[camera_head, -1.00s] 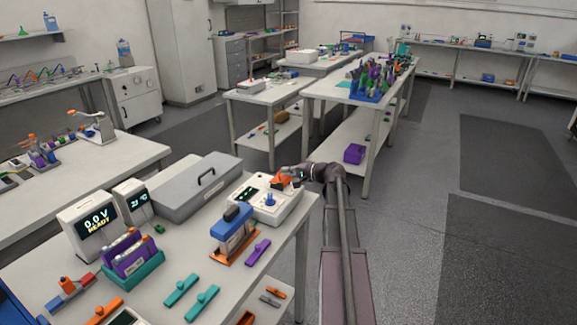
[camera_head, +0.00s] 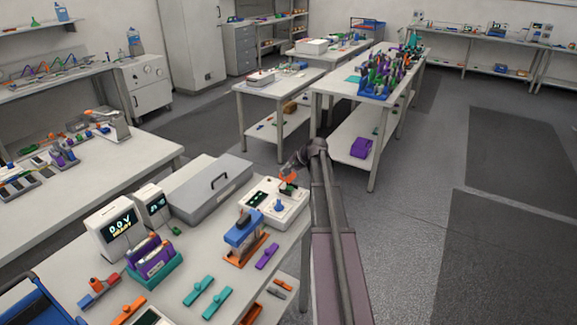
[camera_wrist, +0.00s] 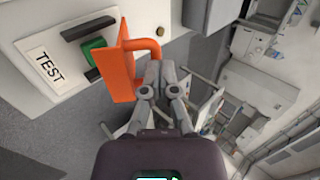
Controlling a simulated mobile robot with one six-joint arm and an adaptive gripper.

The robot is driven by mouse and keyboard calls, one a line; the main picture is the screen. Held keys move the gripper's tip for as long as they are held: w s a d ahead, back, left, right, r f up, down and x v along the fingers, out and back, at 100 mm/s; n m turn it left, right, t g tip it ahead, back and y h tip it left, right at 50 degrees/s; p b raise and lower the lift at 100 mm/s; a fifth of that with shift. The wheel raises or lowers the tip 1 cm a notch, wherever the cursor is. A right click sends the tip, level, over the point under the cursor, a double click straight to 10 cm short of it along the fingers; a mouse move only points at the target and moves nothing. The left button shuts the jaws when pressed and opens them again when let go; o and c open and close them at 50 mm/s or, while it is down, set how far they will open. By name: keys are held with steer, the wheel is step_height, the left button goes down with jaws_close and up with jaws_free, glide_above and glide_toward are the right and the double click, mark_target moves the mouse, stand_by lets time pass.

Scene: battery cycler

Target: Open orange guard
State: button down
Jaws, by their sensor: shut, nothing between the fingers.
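The orange guard (camera_wrist: 116,68) is a panel with a loop handle on a white tester box (camera_head: 262,212). In the wrist view it stands up from the box face, beside a green button (camera_wrist: 92,50) that is uncovered. In the head view the guard (camera_head: 290,181) is at the box's far right corner, tilted up. My gripper (camera_wrist: 163,68) is shut and empty, its fingertips right by the handle, on the side away from the button. I cannot tell whether they touch it. In the head view the fingertips are too small to make out.
A TEST label (camera_wrist: 52,66) is on the box next to the button. Open floor (camera_head: 405,225) lies to the right.

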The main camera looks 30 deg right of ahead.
steer(key=w+a+g+h+p, duration=0.1)
steer(key=w+g, duration=0.1)
steer(key=w+g+h+p, duration=0.1)
steer(key=g, duration=0.2)
steer(key=w+a+g+h+p, duration=0.1)
steer(key=w+g+h, duration=0.1)
steer(key=shift+w+a+f+p, duration=0.3)
steer(key=shift+w+f, duration=0.05)
steer(key=shift+w+a+f+g+b, duration=0.3)
steer(key=shift+w+a+f+b, duration=0.1)
steer(key=shift+w+f+b, duration=0.2)
steer(key=shift+r, duration=0.25)
steer(key=shift+r+p, duration=0.6)
steer(key=shift+p, duration=0.25)
steer(key=shift+r, duration=0.2)
